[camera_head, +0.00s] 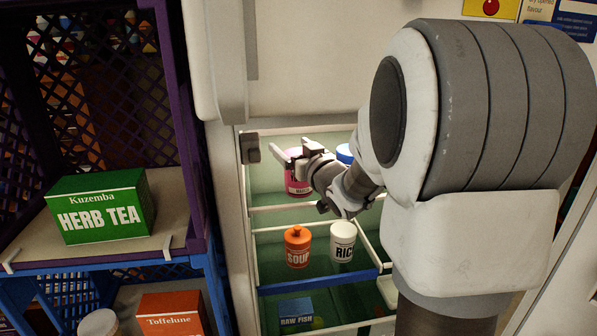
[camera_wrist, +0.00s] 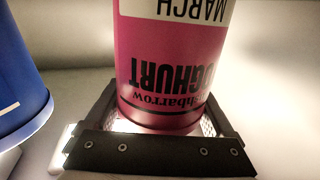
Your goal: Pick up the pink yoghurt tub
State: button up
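The pink yoghurt tub (camera_head: 298,187) stands on the upper shelf of the lit fridge, partly hidden behind my gripper. In the wrist view the tub (camera_wrist: 170,65) fills the middle, its label upside down and its near end close to my gripper. My gripper (camera_head: 298,156) is at the tub's top end. In the wrist view my gripper's fingers (camera_wrist: 162,105) are spread wide, one on each side of the tub. Small gaps seem to show by the fingers; whether the tips touch the tub is unclear.
A blue tub (camera_wrist: 20,90) stands close to the left of the pink tub in the wrist view. An orange soup tub (camera_head: 297,247) and a white rice tub (camera_head: 342,242) stand on the shelf below. Stacked crates with a green herb tea box (camera_head: 100,206) are at left.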

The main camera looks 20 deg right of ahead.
jog(key=c, duration=0.8)
jog(key=shift+c, duration=0.2)
jog(key=shift+r, duration=0.1)
